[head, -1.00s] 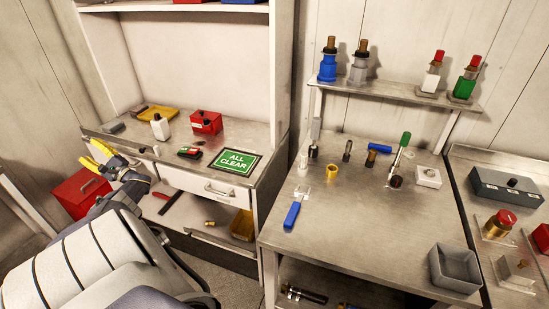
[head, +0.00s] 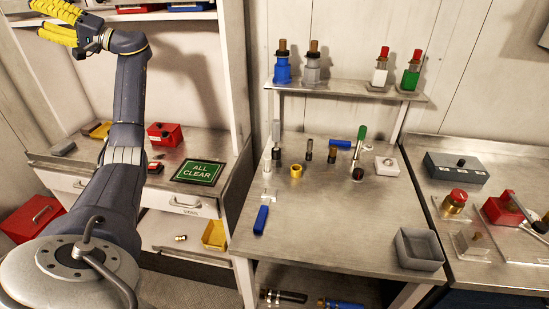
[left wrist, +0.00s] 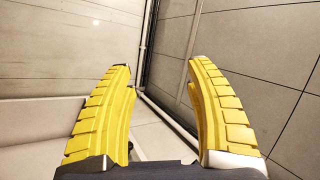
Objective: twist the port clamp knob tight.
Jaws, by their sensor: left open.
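My left gripper (head: 40,19) is raised high at the upper left of the head view, in front of the wall cabinet. Its yellow fingers are spread and empty, which also shows in the left wrist view (left wrist: 160,66). On the right bench stand a red knob on a brass base (head: 454,198) and a small brown knob on a clear plate (head: 476,236). I cannot tell which knob is the port clamp knob. Both are far from my left gripper. My right gripper is not seen.
The middle table (head: 330,225) holds small fittings, a blue-handled tool (head: 261,220) and a grey bin (head: 419,250). Bottles stand on the shelf (head: 345,90) above. A red box (head: 503,211) is at the right edge. The middle table's front is largely clear.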

